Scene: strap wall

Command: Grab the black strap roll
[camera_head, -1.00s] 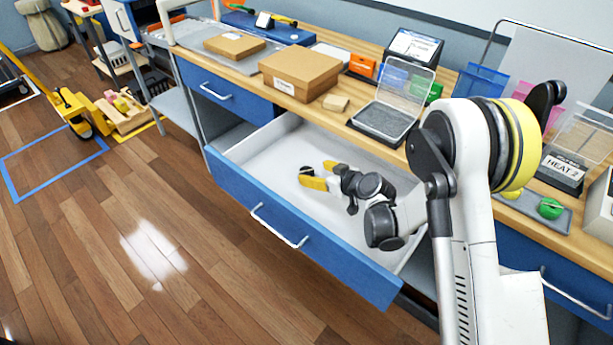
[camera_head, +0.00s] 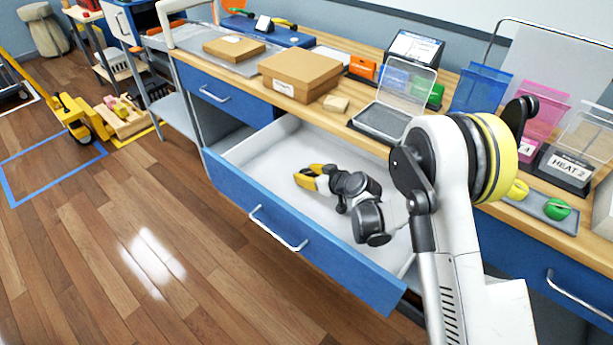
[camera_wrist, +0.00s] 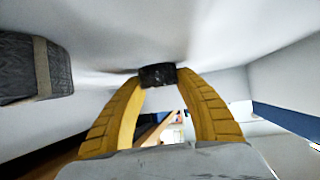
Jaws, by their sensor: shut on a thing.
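The black strap roll (camera_wrist: 157,75) shows in the wrist view as a small dark block between my fingertips. In the head view only a bit of it shows between the yellow fingers. My gripper (camera_head: 306,174) is inside the open blue drawer (camera_head: 250,208), low near its pale floor. Its two yellow fingers are shut on the roll, one tip on each side. I cannot tell whether the roll touches the drawer floor.
A dark quilted bundle with a tan band (camera_wrist: 42,68) lies at the left of the wrist view. The drawer walls surround my gripper. On the counter above stand a cardboard box (camera_head: 300,72) and a clear-lidded case (camera_head: 383,122).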

